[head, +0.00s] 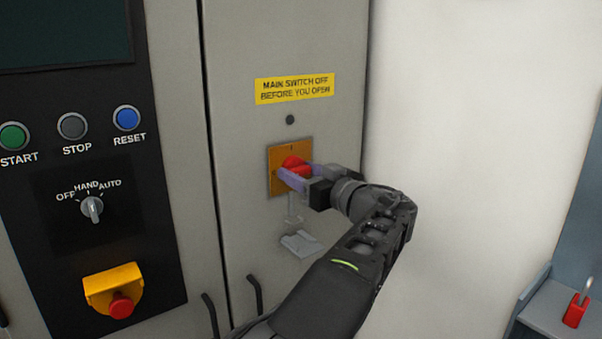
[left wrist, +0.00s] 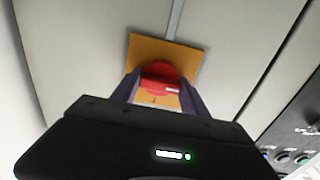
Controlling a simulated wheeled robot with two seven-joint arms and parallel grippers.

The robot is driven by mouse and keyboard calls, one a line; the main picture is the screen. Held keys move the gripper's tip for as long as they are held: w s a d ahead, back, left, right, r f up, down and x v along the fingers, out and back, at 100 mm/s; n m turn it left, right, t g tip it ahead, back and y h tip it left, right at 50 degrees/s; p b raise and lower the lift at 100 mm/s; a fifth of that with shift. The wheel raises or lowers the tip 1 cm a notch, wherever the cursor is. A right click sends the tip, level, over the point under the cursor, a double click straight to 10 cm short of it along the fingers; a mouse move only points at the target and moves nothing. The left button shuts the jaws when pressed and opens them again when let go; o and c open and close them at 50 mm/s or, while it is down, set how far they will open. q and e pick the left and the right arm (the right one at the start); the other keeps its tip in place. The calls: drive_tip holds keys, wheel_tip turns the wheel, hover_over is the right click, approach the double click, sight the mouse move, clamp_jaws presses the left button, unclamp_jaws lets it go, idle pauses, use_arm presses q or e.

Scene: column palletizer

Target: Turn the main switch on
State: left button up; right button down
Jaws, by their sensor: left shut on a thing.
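The main switch (head: 294,162) is a red rotary handle on an orange-yellow square plate (head: 276,154), mounted on the grey cabinet door. My left gripper (head: 291,174) is at the switch, its purple fingers shut on the red handle. In the left wrist view the red handle (left wrist: 160,74) sits between the two fingers, with the plate (left wrist: 150,47) behind it. The fingers hide part of the handle, and I cannot tell its exact turn position. My right gripper is not in view.
A yellow warning label (head: 295,88) is above the switch. A black panel on the left holds buttons, a selector knob (head: 92,208) and a red emergency stop (head: 121,305). A grey tag-like piece (head: 300,243) is below the switch. A red padlock (head: 576,310) is on a shelf at right.

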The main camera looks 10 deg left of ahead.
use_arm(q)
drive_tip(key=c, duration=0.7)
